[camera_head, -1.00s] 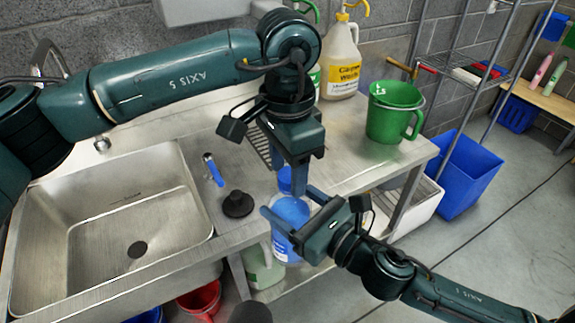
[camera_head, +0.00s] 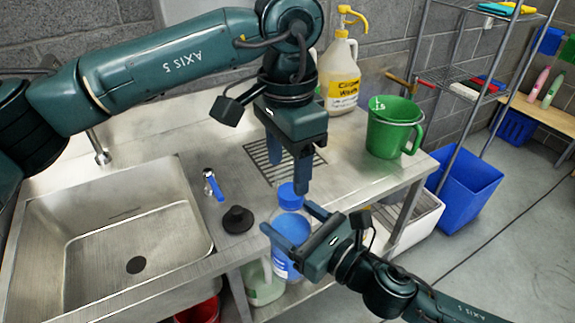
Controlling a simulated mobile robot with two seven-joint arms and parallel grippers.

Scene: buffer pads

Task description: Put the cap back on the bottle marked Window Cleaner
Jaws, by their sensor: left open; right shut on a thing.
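My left gripper (camera_head: 288,174) is open just above and behind the cap, pointing down, with one fingertip close to the cap.
A green jug (camera_head: 391,130) and a yellow-pump Carpet Wash bottle (camera_head: 339,75) stand behind. A blue bin (camera_head: 467,178) is on the floor at right.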

